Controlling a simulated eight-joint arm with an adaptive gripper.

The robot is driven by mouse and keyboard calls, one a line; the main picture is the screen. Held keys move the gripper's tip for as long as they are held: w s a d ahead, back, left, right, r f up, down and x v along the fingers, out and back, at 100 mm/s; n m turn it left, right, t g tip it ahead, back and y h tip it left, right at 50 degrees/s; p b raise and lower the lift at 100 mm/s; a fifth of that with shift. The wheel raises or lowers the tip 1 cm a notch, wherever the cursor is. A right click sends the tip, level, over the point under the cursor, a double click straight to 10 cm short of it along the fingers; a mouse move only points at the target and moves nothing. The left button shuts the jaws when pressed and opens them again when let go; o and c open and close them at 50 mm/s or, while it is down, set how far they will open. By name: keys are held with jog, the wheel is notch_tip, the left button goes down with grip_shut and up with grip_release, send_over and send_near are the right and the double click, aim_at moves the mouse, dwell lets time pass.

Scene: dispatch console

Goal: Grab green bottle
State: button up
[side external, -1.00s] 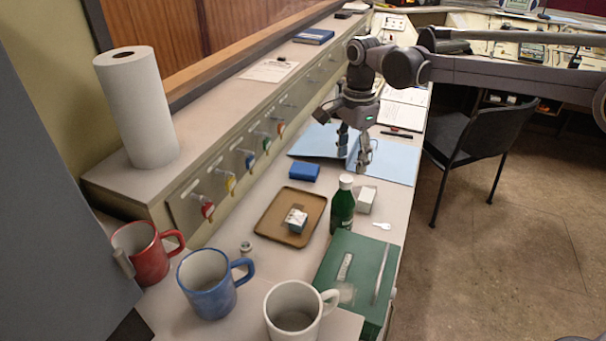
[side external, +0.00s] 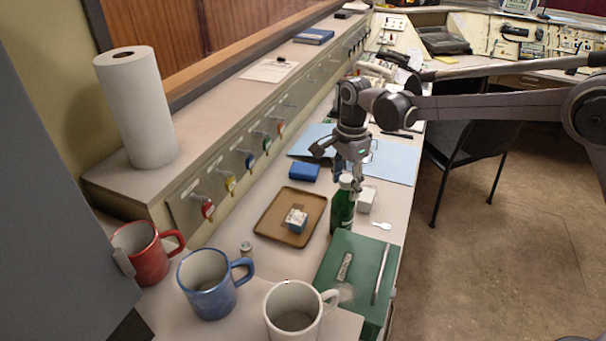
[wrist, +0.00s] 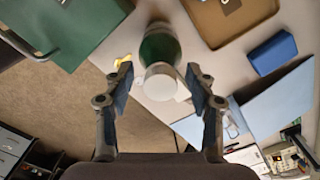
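The green bottle (side external: 342,212) with a white cap stands upright on the counter, between the brown tray and a small white box. In the wrist view the bottle (wrist: 160,48) is seen from above, its white cap (wrist: 160,82) in the gap between the fingertips. My gripper (side external: 347,181) is at the bottle's top in the side view, pointing down. In the wrist view my gripper (wrist: 160,80) is open, with a finger on each side of the cap and visible space on both sides.
A brown tray (side external: 266,222) holding a small box (side external: 296,219) lies left of the bottle. A green case (side external: 345,262) lies in front, and a white box (side external: 367,199) stands close behind right. A blue box (side external: 304,172) and blue folder (side external: 398,160) lie farther back. Mugs stand at the front.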

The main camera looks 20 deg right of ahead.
grip_shut()
jog(key=shift+r, duration=0.1)
